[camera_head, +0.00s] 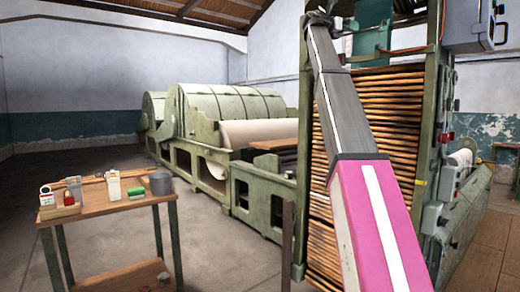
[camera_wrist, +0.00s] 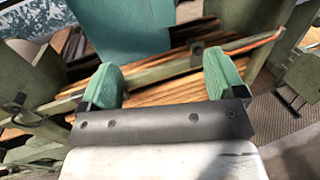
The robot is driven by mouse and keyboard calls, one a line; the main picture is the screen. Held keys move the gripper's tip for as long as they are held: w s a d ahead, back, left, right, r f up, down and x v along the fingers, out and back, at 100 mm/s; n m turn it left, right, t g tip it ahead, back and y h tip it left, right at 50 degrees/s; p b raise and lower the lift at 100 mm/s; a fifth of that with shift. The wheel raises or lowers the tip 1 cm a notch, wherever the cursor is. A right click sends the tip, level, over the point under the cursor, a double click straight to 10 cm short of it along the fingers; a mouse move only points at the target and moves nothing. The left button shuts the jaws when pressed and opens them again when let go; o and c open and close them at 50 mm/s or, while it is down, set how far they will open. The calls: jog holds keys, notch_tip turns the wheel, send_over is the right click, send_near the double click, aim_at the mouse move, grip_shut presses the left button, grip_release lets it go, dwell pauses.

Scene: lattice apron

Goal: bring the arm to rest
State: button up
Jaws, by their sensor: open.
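My arm rises in pink, white and grey from the lower right of the head view, in front of the wooden lattice (camera_head: 375,115). Its far end is raised near the top of the green machine frame (camera_head: 433,120). In the wrist view my gripper (camera_wrist: 160,75) has its two green fingers wide apart, with nothing held between them. Beyond the fingers are a teal panel (camera_wrist: 125,30) and wooden slats (camera_wrist: 165,80). I cannot tell how far the fingertips are from these. The fingers cannot be made out clearly in the head view.
An orange cable (camera_wrist: 245,48) crosses close beyond the right finger. A grey box (camera_head: 475,22) hangs at the upper right. A wooden table (camera_head: 105,222) with small items and a grey pot (camera_head: 160,184) stands at the left. Open floor (camera_head: 215,250) lies between table and machine.

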jog(key=w+a+f+m+y, duration=0.1)
jog(key=a+f+m+y, duration=0.15)
jog(key=f, duration=1.85)
jog(key=w+a+f+m+y, duration=0.1)
jog(key=f+m+y, duration=0.2)
jog(key=f, duration=1.7)
jog(key=w+a+f+m+y, duration=0.1)
jog(key=a+f+m+y, duration=0.15)
jog(key=f, duration=1.85)
jog(key=s+a+f+m+g+y, duration=0.1)
jog(key=s+f+m+y, duration=0.15)
jog(key=f, duration=0.65)
jog(key=s+a+f+m+g+y, duration=0.15)
jog(key=s+f, duration=0.25)
jog(key=f, duration=0.4)
jog(key=s+a+f+m+g+y, duration=0.1)
jog(key=s+a+f+m, duration=0.2)
jog(key=s+f, duration=0.6)
jog(key=s+a+f+m+g+y, duration=0.2)
jog(key=s+f+m, duration=0.2)
jog(key=s+f, duration=0.6)
jog(key=s+a+f+m+g+y, duration=0.1)
jog(key=s+a+f+m, duration=0.2)
jog(key=s+f, duration=0.6)
jog(key=shift+s+a+f+m+y, duration=0.2)
jog(key=shift+s+a+m+y, duration=0.1)
jog(key=shift+s+a, duration=0.05)
jog(key=shift+g, duration=0.25)
